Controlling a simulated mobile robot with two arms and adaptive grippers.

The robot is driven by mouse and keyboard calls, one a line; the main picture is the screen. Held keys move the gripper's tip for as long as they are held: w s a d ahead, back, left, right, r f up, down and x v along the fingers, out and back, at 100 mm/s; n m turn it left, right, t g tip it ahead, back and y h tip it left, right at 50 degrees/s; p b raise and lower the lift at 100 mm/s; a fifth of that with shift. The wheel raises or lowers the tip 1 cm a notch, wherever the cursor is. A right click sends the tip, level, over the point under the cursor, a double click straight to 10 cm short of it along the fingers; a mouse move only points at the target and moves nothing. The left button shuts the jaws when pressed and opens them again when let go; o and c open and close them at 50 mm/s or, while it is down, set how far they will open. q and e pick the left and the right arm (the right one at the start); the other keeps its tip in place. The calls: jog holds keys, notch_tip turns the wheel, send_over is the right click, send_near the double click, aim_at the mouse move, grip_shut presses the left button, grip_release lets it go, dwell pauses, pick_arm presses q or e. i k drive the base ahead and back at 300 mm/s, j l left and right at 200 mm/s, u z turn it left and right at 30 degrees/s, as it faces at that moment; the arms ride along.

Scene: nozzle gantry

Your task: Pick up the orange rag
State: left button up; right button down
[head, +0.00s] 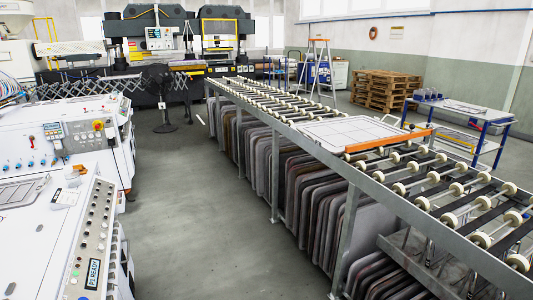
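I cannot make out an orange rag for certain. A long, thin orange strip (388,141) lies across the roller conveyor at the near end of a flat white panel; it looks straight and stiff like a bar. A small white and orange-red item (76,171) sits on the white machine at the left, too small to identify. Neither of my grippers shows in the head view.
The roller conveyor (440,170) runs from the back to the right front, with many grey panels (300,185) racked below. White control machines (60,140) stand left. A black fan (163,95), wooden pallets (385,90) and a blue cart (460,115) stand farther back. The floor aisle (190,215) is clear.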

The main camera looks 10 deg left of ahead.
aim_at(82, 171)
jog(key=i+l+u, duration=0.1)
jog(key=i, duration=0.4)
jog(key=i+l, duration=0.25)
jog(key=i, duration=0.2)
jog(key=i+j+u, duration=0.05)
